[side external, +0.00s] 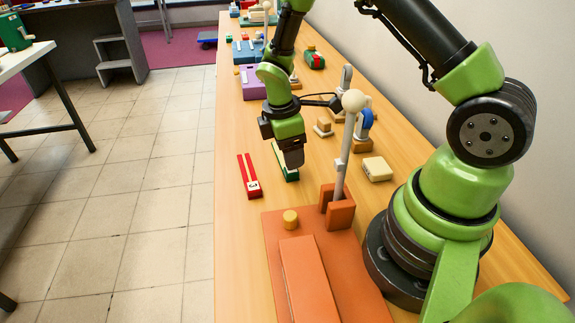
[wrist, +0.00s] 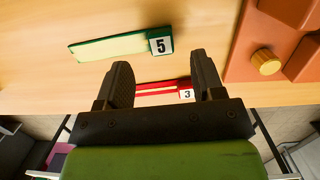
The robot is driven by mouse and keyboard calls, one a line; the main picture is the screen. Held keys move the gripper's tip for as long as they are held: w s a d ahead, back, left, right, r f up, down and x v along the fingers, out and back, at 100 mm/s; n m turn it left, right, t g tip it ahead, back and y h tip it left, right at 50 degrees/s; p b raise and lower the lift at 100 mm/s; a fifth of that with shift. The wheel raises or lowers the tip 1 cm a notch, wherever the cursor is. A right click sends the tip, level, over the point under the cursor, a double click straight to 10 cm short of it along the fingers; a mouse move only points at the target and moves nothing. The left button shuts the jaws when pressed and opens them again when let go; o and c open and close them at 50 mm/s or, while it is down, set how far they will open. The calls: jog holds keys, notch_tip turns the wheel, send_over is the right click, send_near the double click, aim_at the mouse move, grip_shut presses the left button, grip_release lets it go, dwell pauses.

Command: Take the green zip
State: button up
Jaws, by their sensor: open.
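The green zip (wrist: 112,46) is a long strip with a green edge and a pale face, lying on the wooden table. A black-on-white tag reading 5 is at its right end in the wrist view. In the side external view the green zip (side external: 290,177) is partly hidden behind my gripper (side external: 293,163). My gripper (wrist: 160,62) is open, with nothing held between its fingers. In the wrist view the green zip lies above the fingertips, outside the gap. I cannot tell the exact height of the fingers above the table.
A red strip (side external: 249,176) tagged 3 lies left of the green zip. An orange board (side external: 275,233) with an upright white-knobbed lever (side external: 345,150) stands nearer the camera. A cream block (side external: 377,169) lies to the right. The table's left strip is clear.

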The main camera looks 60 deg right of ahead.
notch_tip(320, 180, down, 5)
jog(key=shift+s+d, duration=0.1)
jog(key=shift+s, duration=0.05)
jog(key=c, duration=1)
jog(key=shift+r, duration=0.15)
notch_tip(320, 180, up, 10)
